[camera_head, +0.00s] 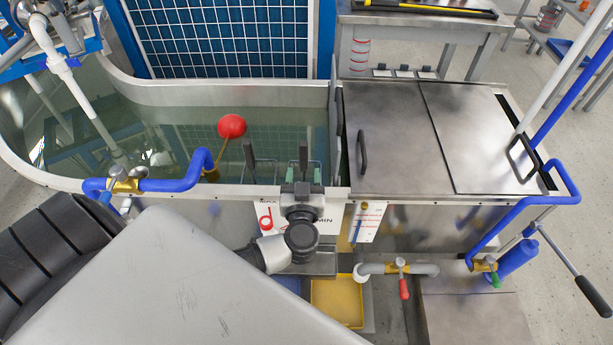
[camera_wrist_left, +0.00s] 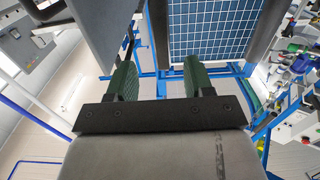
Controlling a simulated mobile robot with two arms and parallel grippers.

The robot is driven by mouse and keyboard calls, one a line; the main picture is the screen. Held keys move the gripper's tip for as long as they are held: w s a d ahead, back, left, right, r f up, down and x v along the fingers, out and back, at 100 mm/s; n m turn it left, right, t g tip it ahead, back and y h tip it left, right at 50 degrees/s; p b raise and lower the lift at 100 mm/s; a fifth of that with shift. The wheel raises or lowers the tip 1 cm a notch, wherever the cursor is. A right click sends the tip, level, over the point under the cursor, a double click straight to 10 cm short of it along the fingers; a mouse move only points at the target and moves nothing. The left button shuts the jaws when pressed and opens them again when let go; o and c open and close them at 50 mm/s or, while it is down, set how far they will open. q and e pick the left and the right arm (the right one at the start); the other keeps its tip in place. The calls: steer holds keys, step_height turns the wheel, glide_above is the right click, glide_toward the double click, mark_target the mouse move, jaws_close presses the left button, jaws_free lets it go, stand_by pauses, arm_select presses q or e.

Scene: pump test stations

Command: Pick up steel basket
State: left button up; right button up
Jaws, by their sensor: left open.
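I cannot make out a steel basket in either view. My left gripper (camera_head: 277,160) is open, with nothing visible between its two dark fingers. In the head view it is over the front rim of a water-filled steel tank (camera_head: 255,92), with the fingers pointing away from me. In the left wrist view its green-padded fingers (camera_wrist_left: 158,82) are spread apart, facing a blue panel with a white grid (camera_wrist_left: 215,28). My right gripper is not in view.
A red float ball (camera_head: 232,126) is in the tank. Steel lids with black handles (camera_head: 363,152) cover its right part. Blue pipes (camera_head: 165,184) and valves line the front edge. A yellow tray (camera_head: 338,301) sits low in front. A steel table (camera_head: 425,22) stands behind.

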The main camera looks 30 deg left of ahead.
mark_target(303, 158)
arm_select(q)
steer(key=x, duration=0.3)
steer(key=shift+f, duration=0.1)
steer(key=b+x, duration=0.1)
steer(key=x, duration=0.4)
steer(key=shift+s+f+b, duration=0.1)
steer(key=shift+f+b, duration=0.05)
steer(key=shift+b, duration=0.15)
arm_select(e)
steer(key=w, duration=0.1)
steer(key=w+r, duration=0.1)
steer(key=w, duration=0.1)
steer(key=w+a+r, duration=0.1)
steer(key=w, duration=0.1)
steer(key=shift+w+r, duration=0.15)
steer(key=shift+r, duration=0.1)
arm_select(q)
jaws_close()
